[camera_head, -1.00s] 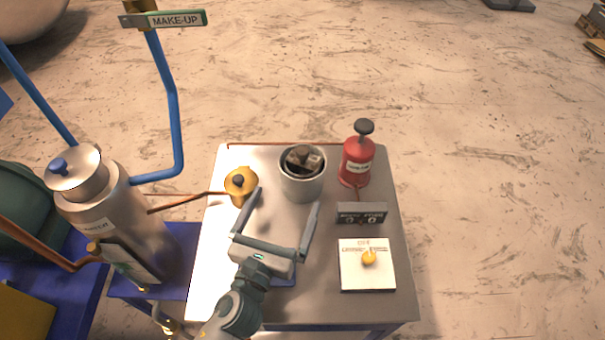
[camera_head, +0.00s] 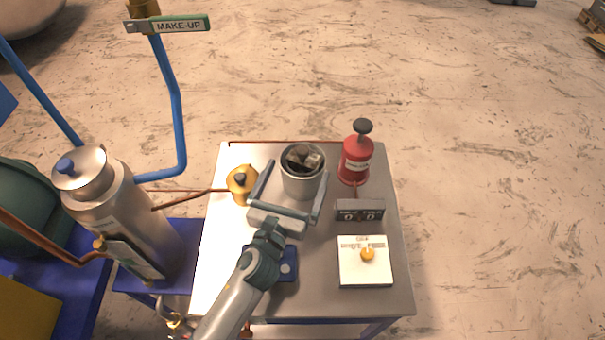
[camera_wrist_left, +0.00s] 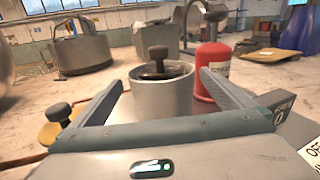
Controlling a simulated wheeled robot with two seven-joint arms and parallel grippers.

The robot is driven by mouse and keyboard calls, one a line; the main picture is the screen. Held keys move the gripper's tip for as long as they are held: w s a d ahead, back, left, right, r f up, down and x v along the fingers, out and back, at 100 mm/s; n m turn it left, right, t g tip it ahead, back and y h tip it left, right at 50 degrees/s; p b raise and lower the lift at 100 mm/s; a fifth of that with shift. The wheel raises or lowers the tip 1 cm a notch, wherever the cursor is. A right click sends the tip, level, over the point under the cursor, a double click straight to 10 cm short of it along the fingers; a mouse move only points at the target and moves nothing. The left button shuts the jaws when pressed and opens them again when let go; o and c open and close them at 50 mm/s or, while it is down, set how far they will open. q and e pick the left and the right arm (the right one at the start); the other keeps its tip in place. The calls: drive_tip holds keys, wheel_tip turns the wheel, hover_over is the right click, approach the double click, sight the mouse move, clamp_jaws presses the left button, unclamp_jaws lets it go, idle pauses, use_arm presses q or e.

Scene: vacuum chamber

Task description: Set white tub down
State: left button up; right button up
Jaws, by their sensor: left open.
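The white tub (camera_head: 302,186), a pale round pot with dark blocky contents, stands upright on the grey table near its back edge. It also shows in the left wrist view (camera_wrist_left: 163,100), where a dark knob sticks up from it. My left gripper (camera_head: 297,170) is open, with one finger on each side of the tub. In the left wrist view the fingers (camera_wrist_left: 162,80) flank the tub, and I cannot tell whether either touches it. My right gripper is not in view.
A red canister (camera_head: 355,160) stands right of the tub, and a brass valve (camera_head: 241,182) is close on the left. A small dark gauge box (camera_head: 359,211) and a white panel with a yellow knob (camera_head: 365,273) are at the right. A steel vessel (camera_head: 115,215) stands further left.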

sight(302, 164)
use_arm(q)
drive_tip(key=p+x, duration=0.1)
drive_tip(key=x, duration=0.3)
drive_tip(key=shift+d, duration=0.15)
drive_tip(key=shift+w+d+f, duration=0.1)
drive_tip(key=shift+w, duration=0.3)
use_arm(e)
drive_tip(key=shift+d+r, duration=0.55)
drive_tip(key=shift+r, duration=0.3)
use_arm(q)
drive_tip(key=c, duration=1.3)
drive_tip(key=shift+c, duration=0.7)
wheel_tip(302, 164, up, 9)
drive_tip(key=shift+r+p, duration=0.15)
drive_tip(key=shift+p, duration=0.5)
drive_tip(key=shift+r, duration=0.45)
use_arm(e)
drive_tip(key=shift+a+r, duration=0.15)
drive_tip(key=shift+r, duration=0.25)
